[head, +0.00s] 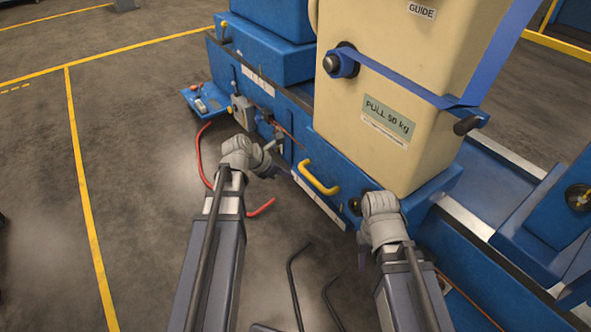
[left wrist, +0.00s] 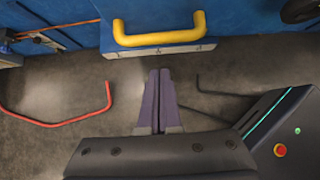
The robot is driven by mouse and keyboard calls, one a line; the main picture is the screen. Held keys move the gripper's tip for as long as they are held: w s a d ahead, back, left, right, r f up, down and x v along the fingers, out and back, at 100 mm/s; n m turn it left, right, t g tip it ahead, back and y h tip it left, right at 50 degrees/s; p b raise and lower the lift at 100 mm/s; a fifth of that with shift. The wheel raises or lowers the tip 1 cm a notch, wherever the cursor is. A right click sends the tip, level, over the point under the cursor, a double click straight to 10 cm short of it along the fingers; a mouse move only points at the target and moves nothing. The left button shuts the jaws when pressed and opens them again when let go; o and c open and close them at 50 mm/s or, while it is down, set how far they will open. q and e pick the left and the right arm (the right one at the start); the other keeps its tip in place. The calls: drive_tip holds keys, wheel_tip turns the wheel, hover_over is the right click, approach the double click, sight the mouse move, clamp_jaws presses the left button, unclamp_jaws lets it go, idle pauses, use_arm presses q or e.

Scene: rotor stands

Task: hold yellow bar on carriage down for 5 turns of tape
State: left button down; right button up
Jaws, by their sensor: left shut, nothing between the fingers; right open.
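The yellow bar (head: 318,178) is a bent handle on the low blue front of the carriage, under the cream housing. In the left wrist view the yellow bar (left wrist: 158,39) lies across the top, beyond my fingertips. My left gripper (head: 280,170) is left of the bar in the head view. Its purple fingers (left wrist: 159,73) are shut together, empty and apart from the bar. My right gripper (head: 361,260) is right of the bar, its fingers mostly hidden by its wrist. Blue tape (head: 400,85) runs from a hub on the cream housing (head: 375,115) to its right edge.
A red hose (head: 199,160) lies curved on the floor at left; it also shows in the left wrist view (left wrist: 106,100). Dark bent rods (head: 291,275) lie between my arms. A blue shelf (head: 190,100) juts out at left. The floor farther left is clear.

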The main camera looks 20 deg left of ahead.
use_arm(q)
drive_tip(key=shift+p+v, duration=0.75)
drive_tip(key=shift+v, duration=0.75)
use_arm(e)
drive_tip(key=shift+r, duration=1.15)
use_arm(q)
drive_tip(key=s+d+f+m+g+y, duration=0.25)
drive_tip(key=s+d+m, duration=0.65)
drive_tip(key=m, duration=0.7)
drive_tip(key=s+d+f+m+g+y, duration=0.2)
drive_tip(key=s+d+m+g+y, duration=0.15)
drive_tip(key=s+d+m, duration=0.85)
wheel_tip(320, 180, up, 32)
drive_tip(key=w+a+m+p, duration=0.3)
drive_tip(key=m+p, duration=0.1)
drive_tip(key=p, duration=2.8)
drive_tip(key=shift+f, duration=0.15)
use_arm(e)
wheel_tip(320, 180, up, 32)
